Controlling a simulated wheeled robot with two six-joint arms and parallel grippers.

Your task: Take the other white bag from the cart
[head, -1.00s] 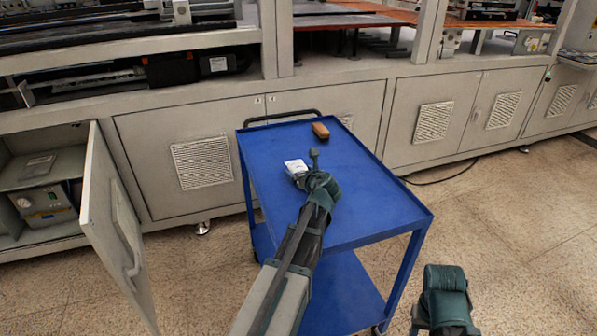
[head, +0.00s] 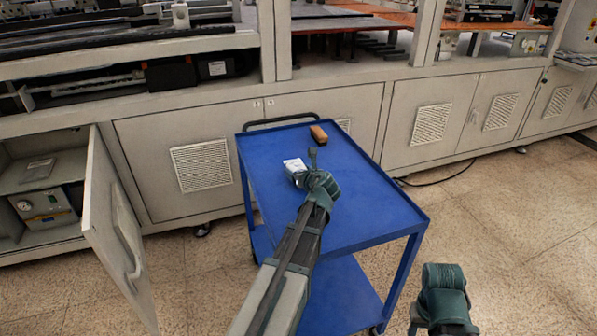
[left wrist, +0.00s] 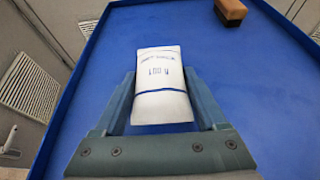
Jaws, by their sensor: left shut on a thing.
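The white bag (head: 294,166) is on the top of the blue cart (head: 370,205), left of its middle. In the left wrist view the white bag (left wrist: 162,85) shows blue print and sits between the two fingers of my left gripper (left wrist: 162,100). In the head view my left gripper (head: 305,168) is shut on the bag, low over the cart top; I cannot tell whether the bag still touches the surface. My right arm shows at the lower right, but its fingertips are hidden.
A brown block (head: 319,134) lies near the cart's far edge; it also shows in the left wrist view (left wrist: 231,10). The rest of the cart top is clear. A cabinet door (head: 115,225) stands open at the left. The grey machine (head: 410,75) runs behind the cart.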

